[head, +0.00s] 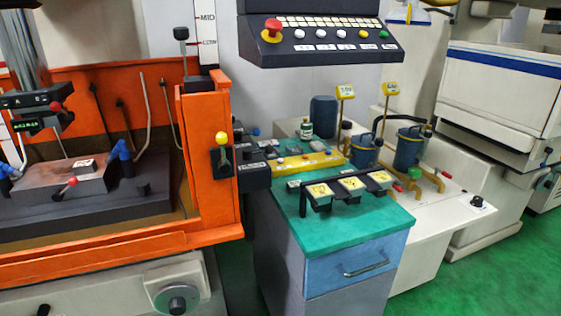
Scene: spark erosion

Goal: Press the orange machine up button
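The orange machine (205,155) fills the left side of the head view, an orange open-fronted tank with a dark worktable inside. A yellow-knobbed lever (221,139) sits on a black plate on its right post. A black unit (38,100) with a small green display and a red knob hangs at the far left. I cannot tell which control is the up button; no readable "up" label shows. Neither of my grippers is in view.
A black control panel (318,50) with a red stop knob and several coloured buttons hangs at top centre. Below it, a green-topped cabinet (345,235) holds a yellow bar and small tagged blocks. Blue canisters (365,150) stand behind. Green floor (470,275) is clear at lower right.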

